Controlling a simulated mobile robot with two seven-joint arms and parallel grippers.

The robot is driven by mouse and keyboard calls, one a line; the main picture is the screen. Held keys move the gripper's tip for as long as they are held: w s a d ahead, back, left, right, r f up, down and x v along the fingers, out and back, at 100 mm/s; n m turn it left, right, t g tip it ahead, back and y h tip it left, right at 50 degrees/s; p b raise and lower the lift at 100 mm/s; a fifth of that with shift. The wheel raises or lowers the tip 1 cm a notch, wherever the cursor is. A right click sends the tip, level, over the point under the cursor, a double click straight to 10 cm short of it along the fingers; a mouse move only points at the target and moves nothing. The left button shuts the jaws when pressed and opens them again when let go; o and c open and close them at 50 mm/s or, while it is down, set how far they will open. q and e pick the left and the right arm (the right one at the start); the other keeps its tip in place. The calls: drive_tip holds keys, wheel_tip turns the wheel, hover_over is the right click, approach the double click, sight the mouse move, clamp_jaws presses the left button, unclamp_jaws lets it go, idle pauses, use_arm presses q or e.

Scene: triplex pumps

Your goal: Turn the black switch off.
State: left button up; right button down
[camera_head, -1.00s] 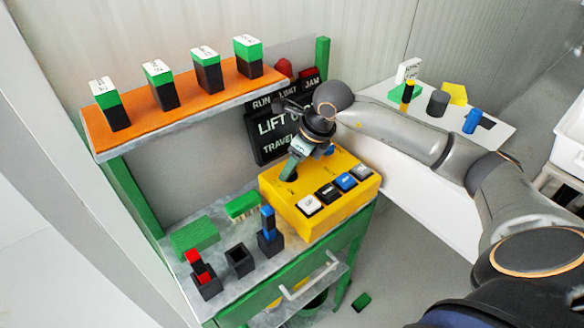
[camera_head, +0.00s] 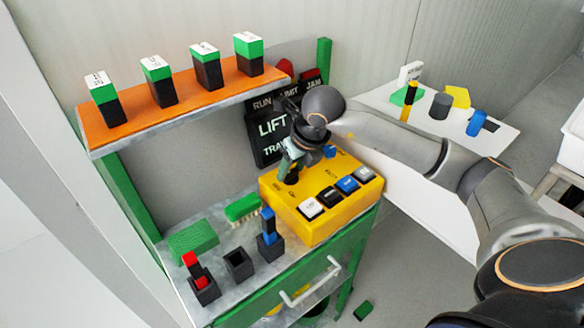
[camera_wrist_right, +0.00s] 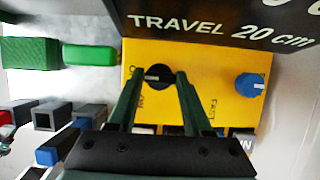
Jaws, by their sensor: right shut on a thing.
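The black switch (camera_wrist_right: 158,78) is a round knob on the yellow control box (camera_head: 340,216). In the right wrist view it sits between the fingers of my right gripper (camera_wrist_right: 160,82), near the "ON" lettering. In the head view the right gripper (camera_head: 289,168) reaches down onto the back left part of the box top, shut on the switch, which it partly hides. A blue knob (camera_wrist_right: 249,85) is on the same box, to the right in the wrist view. My left gripper is not in view.
A black sign (camera_head: 268,145) stands close behind the box. White, black and blue push buttons line the box's front edge. A green brush (camera_head: 242,208), a green block (camera_head: 193,238) and small black holders stand to the left. An orange shelf (camera_head: 150,118) is above left.

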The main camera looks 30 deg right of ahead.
drive_tip(key=c, duration=0.6)
unclamp_jaws()
drive_tip(key=shift+r, duration=0.15)
drive_tip(key=shift+s+r, duration=0.15)
drive_tip(key=shift+r, duration=0.15)
drive_tip(key=v, duration=0.4)
drive_tip(key=shift+s+d+b, duration=0.1)
drive_tip(key=shift+s+b, duration=0.3)
drive_tip(key=s+b, duration=0.1)
drive_tip(key=s, duration=0.2)
drive_tip(key=s+b, duration=0.1)
drive_tip(key=s, duration=0.2)
drive_tip(key=s+b, duration=0.1)
drive_tip(key=s, duration=0.3)
drive_tip(key=shift+d, duration=0.3)
drive_tip(key=shift+s, duration=0.7)
